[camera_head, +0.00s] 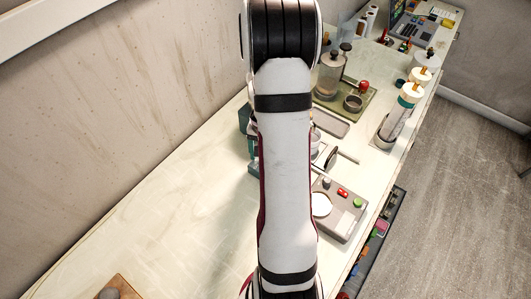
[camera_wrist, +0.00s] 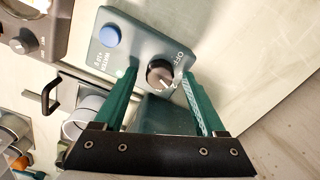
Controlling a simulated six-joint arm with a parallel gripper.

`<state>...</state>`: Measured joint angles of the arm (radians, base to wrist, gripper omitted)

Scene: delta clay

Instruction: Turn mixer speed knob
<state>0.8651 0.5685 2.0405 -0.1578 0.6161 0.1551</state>
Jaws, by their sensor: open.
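In the wrist view, the mixer's grey-green control face (camera_wrist: 140,50) carries a dark round speed knob (camera_wrist: 160,76) with a pale pointer mark. The word "OFF" and other lettering are printed beside the knob. A blue round button (camera_wrist: 109,36) sits on the same face to the upper left. My gripper (camera_wrist: 160,74) is open, with one green finger on each side of the knob in the picture. I cannot tell whether either finger touches it. In the head view, my arm hides the gripper and most of the mixer; a teal part (camera_head: 244,118) shows at the arm's left edge.
A bottle and small pot stand on a green tray (camera_head: 372,92) farther back. Clear cylinders (camera_head: 399,118) stand near the right edge. The worktop (camera_head: 170,215) at left is mostly clear.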

